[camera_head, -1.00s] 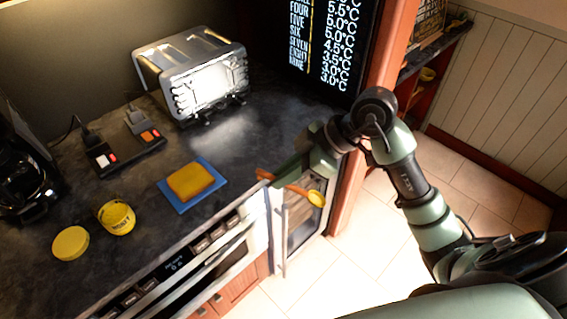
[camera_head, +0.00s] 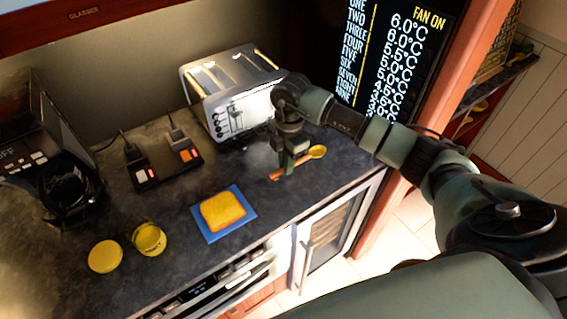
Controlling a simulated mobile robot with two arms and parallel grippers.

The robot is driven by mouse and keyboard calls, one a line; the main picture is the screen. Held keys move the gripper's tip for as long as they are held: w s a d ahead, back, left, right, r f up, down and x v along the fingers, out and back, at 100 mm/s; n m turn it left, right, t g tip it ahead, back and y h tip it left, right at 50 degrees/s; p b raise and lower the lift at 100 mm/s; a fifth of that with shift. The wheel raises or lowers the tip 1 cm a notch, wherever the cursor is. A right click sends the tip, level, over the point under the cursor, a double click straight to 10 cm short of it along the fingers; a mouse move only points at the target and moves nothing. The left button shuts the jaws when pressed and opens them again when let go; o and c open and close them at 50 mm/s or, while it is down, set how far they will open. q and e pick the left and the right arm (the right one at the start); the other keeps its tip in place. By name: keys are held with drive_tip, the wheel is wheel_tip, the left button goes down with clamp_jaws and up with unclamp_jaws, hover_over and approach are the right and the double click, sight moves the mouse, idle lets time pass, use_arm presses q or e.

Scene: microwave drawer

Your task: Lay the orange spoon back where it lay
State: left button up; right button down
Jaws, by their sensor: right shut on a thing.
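The orange spoon (camera_head: 305,162) has an orange handle and a yellow bowl at its right end. In the head view it is at or just above the dark counter (camera_head: 345,165), in front of the toaster; I cannot tell whether it touches the counter. My right gripper (camera_head: 288,170) points down and is shut on the spoon's handle, hiding part of it. My left gripper is not in view.
A silver toaster (camera_head: 232,92) stands right behind my right gripper. A slice of bread (camera_head: 222,211) on a blue mat (camera_head: 243,228) lies to the left. A yellow jar (camera_head: 149,240), a yellow lid (camera_head: 106,257) and a switched power strip (camera_head: 165,170) are further left.

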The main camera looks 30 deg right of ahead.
sight(286, 186)
drive_tip(key=shift+d+f, duration=0.1)
drive_tip(key=shift+f+b, duration=2.25)
drive_tip(key=shift+f, duration=0.95)
drive_tip(key=c, duration=1.4)
unclamp_jaws()
drive_tip(key=shift+r, duration=0.1)
